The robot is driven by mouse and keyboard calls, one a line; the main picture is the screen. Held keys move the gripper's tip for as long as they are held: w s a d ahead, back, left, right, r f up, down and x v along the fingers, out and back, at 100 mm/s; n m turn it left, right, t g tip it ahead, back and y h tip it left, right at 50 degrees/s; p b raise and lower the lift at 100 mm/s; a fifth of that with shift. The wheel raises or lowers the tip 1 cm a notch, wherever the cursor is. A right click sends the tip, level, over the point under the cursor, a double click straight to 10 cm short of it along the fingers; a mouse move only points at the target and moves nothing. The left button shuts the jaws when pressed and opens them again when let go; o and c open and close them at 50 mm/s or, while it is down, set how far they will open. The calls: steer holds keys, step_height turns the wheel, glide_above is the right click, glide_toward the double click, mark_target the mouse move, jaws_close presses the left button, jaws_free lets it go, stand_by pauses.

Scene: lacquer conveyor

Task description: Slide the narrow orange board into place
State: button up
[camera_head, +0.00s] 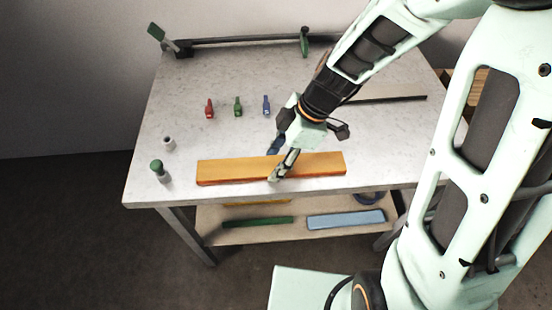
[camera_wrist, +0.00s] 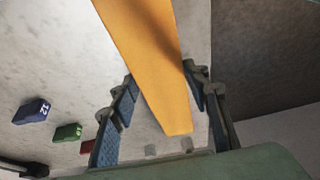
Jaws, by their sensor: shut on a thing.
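The narrow orange board (camera_head: 230,171) lies along the front part of the grey stone-like tabletop (camera_head: 190,110), roughly parallel to its front edge. My gripper (camera_head: 276,165) reaches down over the board near its middle, one finger on the far side and one on the near side, and is shut on it. In the wrist view the orange board (camera_wrist: 143,40) runs between the two fingers of my gripper (camera_wrist: 160,78). Whether the board rests flat on the table or is slightly lifted, I cannot tell.
A dark rail (camera_head: 245,40) with green-handled clamps lines the back edge. Small red (camera_head: 209,109), green (camera_head: 238,107) and blue (camera_head: 266,105) pieces stand mid-table. A green-topped peg (camera_head: 158,169) and a pale cylinder (camera_head: 169,143) stand at left. A dark strip (camera_head: 390,99) lies at right.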

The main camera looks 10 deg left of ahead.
mark_target(246, 167)
steer(key=shift+s+a+b, duration=0.25)
steer(key=shift+a, duration=0.8)
steer(key=shift+s+a+b, duration=0.25)
steer(key=shift+a+b, duration=0.05)
steer(key=shift+a, duration=0.7)
steer(key=shift+s+a+b, duration=0.25)
steer(key=shift+a, duration=0.8)
steer(key=shift+c, duration=0.4)
steer(key=o, duration=1.4)
